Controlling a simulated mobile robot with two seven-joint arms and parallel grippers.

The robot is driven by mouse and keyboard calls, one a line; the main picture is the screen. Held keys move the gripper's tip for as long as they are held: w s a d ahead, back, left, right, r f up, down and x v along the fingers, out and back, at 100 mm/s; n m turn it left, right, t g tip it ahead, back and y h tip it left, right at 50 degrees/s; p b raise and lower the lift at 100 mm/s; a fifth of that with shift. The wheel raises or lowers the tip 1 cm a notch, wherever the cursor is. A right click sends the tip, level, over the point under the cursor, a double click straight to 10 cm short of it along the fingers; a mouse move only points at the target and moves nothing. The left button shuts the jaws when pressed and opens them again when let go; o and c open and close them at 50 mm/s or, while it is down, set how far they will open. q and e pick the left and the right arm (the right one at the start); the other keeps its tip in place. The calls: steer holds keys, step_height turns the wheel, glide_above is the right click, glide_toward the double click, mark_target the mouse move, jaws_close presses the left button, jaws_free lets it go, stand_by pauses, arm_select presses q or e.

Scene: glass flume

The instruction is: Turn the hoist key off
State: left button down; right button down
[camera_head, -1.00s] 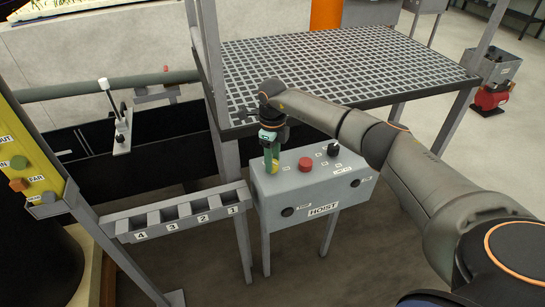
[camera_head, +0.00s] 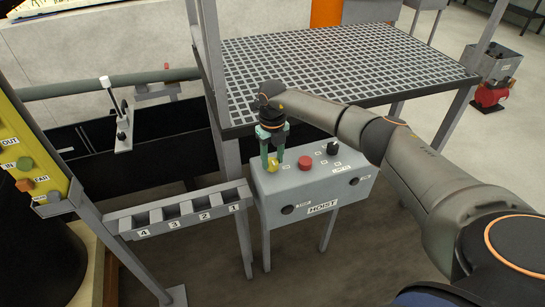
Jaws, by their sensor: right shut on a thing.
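The hoist box (camera_head: 290,212) is a grey control box on legs, labelled HOIST on its front. My right gripper (camera_head: 272,158) points down over the left end of its sloped top. Its green fingers are shut on a small yellow key or knob (camera_head: 273,184), which is partly hidden between them. I cannot tell the key's setting. A red button (camera_head: 305,163) and a black knob (camera_head: 333,148) sit to its right on the same top. My left gripper is not in view.
A grating platform (camera_head: 340,65) stands behind the box, its edge close to my right arm. A numbered slotted rack (camera_head: 185,213) is left of the box. A yellow panel (camera_head: 30,150) with buttons is at the far left.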

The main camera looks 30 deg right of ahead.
mark_target(272, 161)
stand_by(0.4)
steer(key=shift+c, duration=1.9)
jaws_free()
step_height(272, 161, up, 13)
steer(key=b, duration=0.1)
steer(key=shift+f, duration=0.2)
